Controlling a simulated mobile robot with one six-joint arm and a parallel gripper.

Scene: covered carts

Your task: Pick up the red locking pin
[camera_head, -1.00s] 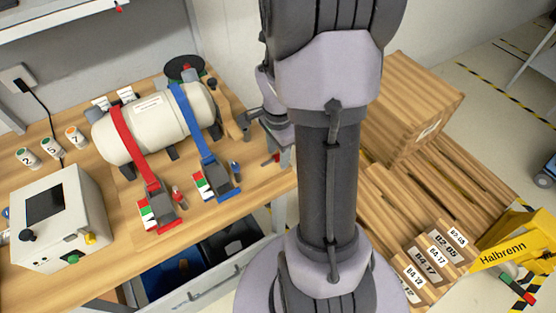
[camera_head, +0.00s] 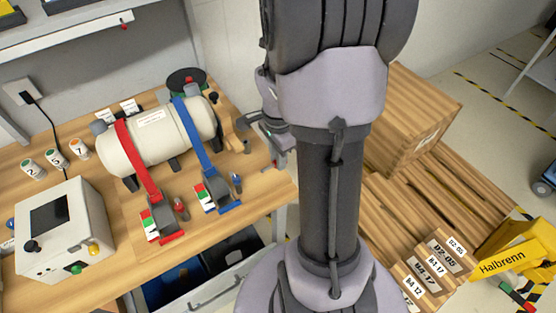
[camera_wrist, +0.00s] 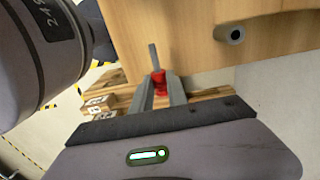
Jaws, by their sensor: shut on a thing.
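My gripper (camera_wrist: 162,92) is shut on a red locking pin (camera_wrist: 159,82), a red body with a grey shaft pointing up between the fingers in the wrist view. In the head view my gripper (camera_head: 273,148) is at the right edge of the wooden bench (camera_head: 110,215), partly behind my arm. Only a small bit of red shows at its tips there. Another small red piece (camera_head: 181,207) stands beside the red strap's buckle (camera_head: 163,222), and a blue one (camera_head: 236,182) beside the blue strap's buckle (camera_head: 217,193).
A white tank (camera_head: 150,140) lies strapped on the bench, with a control box (camera_head: 62,232) at front left. A grey ring with a dark hole (camera_wrist: 234,34) shows on the wood in the wrist view. A wooden crate (camera_head: 415,115) stands on a pallet at right, near a yellow Halbrenn unit (camera_head: 508,255).

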